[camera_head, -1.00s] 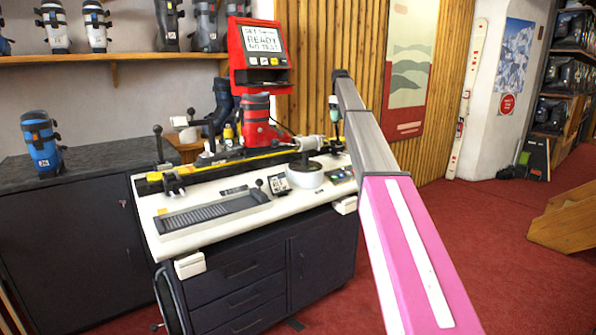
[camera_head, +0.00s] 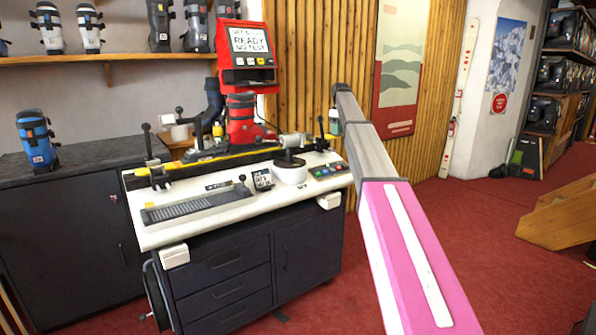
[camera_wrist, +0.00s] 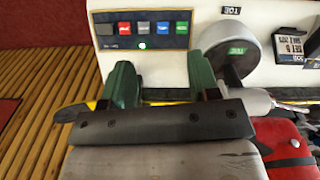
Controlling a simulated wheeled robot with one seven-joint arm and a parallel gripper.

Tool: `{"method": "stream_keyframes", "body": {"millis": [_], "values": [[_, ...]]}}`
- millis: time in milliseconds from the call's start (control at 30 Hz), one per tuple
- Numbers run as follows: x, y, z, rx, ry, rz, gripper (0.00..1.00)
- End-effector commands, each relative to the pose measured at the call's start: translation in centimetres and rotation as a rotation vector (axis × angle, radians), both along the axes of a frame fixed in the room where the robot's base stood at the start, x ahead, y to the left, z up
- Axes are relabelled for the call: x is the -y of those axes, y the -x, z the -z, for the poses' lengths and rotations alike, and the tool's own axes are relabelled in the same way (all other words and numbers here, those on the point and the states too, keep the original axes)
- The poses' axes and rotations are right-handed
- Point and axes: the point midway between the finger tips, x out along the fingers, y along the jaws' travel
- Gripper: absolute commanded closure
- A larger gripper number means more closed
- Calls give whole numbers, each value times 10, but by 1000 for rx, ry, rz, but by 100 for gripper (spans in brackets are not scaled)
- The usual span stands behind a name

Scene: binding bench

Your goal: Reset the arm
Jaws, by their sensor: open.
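My gripper (camera_wrist: 162,82) shows in the wrist view as two green fingers set well apart, with nothing between them. It hangs over the white bench top (camera_wrist: 160,68), near the panel with coloured buttons (camera_wrist: 143,29). In the head view my arm reaches forward from the lower right, and its far end is at the right end of the bench (camera_head: 205,221). There the gripper is small and partly hidden by the arm, so its fingers are hard to make out.
A red boot (camera_head: 242,120) stands on the bench below the red display (camera_head: 247,52). A grey and white round unit (camera_head: 290,173) and a lever (camera_head: 243,184) rise from the bench top. A slatted wood wall (camera_head: 335,40) is behind. Red carpet (camera_head: 480,240) is open at right.

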Motion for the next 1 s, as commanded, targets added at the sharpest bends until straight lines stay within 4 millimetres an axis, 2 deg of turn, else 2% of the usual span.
{"method": "stream_keyframes", "body": {"millis": [267, 367, 500, 567, 700, 800, 967, 1000], "values": [[0, 51, 81, -4, 0, 83, 44], [0, 81, 123, -6, 0, 132, 44], [0, 139, 194, -7, 1, 223, 44], [0, 166, 224, -7, 0, 264, 44], [0, 232, 287, -7, 0, 363, 44], [0, 282, 327, -7, 1, 434, 44], [-1, 365, 379, -7, 1, 547, 44], [0, 386, 391, -7, 1, 576, 44]]}}
